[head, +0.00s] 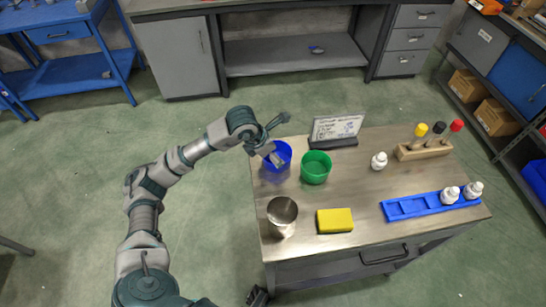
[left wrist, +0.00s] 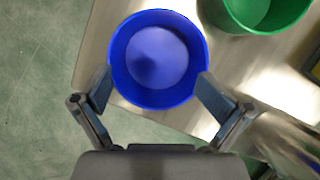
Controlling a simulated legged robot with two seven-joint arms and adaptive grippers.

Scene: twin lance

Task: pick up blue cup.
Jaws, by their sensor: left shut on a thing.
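The blue cup (head: 278,156) is at the far left corner of the metal table, partly hidden by my left gripper (head: 270,148) in the head view. In the left wrist view the blue cup (left wrist: 157,92) appears upright from above and looks empty. The fingers of my left gripper (left wrist: 155,90) are on its two sides, shut on it. I cannot tell whether the cup's base touches the table. My right gripper is not clearly in view.
A green cup (head: 315,167) stands close to the right of the blue cup. A metal cup (head: 282,214), yellow sponge (head: 335,220), sign (head: 336,128), blue tray (head: 412,208), white bottles and a wooden holder (head: 424,148) share the table (head: 370,185).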

